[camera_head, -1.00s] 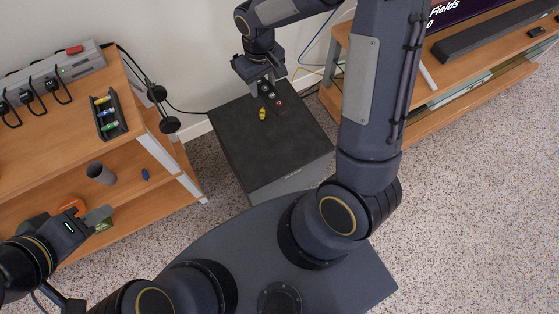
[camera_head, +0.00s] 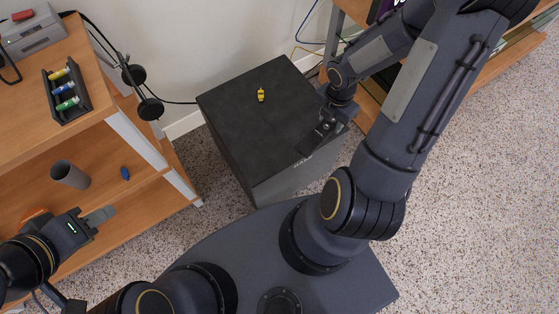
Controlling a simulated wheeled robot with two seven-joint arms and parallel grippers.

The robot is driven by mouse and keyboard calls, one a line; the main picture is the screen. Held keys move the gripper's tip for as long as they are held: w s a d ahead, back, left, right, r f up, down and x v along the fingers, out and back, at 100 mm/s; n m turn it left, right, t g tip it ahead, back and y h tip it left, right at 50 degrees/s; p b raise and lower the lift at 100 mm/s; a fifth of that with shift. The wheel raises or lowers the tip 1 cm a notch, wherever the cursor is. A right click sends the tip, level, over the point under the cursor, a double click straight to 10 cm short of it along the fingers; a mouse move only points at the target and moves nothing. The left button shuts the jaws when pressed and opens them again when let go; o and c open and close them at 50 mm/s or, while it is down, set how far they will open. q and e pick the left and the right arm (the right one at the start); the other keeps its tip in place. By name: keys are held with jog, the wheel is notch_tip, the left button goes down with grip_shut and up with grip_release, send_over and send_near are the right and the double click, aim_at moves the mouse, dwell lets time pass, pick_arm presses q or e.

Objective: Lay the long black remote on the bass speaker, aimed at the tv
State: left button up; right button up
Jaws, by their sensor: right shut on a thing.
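The bass speaker (camera_head: 228,120) is a black box on the carpet in the middle, with its flat top facing up. My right gripper (camera_head: 324,129) is low over the right edge of its top, shut on a dark thing. That is probably the long black remote, but it blends with the fingers and is mostly hidden, so I cannot tell its aim or whether it touches the top. My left gripper (camera_head: 100,217) is at the lower left beside the wooden shelf. I cannot tell whether its fingers are apart.
A small yellow object (camera_head: 261,95) lies on the speaker top. At the left, a wooden shelf (camera_head: 120,160) holds a black battery tray (camera_head: 50,97), a grey cup (camera_head: 70,174) and a blue item (camera_head: 125,173). Headphones (camera_head: 139,90) hang at its side. A wooden stand is at the upper right.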

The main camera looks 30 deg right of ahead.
jog(key=w+a+f+b, duration=0.2)
jog(key=a+f+b, duration=0.25)
jog(key=a, duration=0.35)
jog(key=b, duration=0.4)
send_over(282, 155)
jog(key=f, duration=0.4)
jog(key=shift+s+d+f, duration=0.25)
jog(key=shift+d+f, duration=0.1)
jog(key=shift+d, duration=0.05)
jog(key=shift+w+a+f+b, duration=0.15)
jog(key=shift+f+b, duration=0.35)
jog(key=shift+f, duration=0.5)
jog(key=shift+a+f+b, duration=0.25)
jog(key=shift+f+b, duration=0.25)
jog(key=shift+f, duration=0.5)
jog(key=shift+f, duration=0.2)
jog(key=o, duration=1)
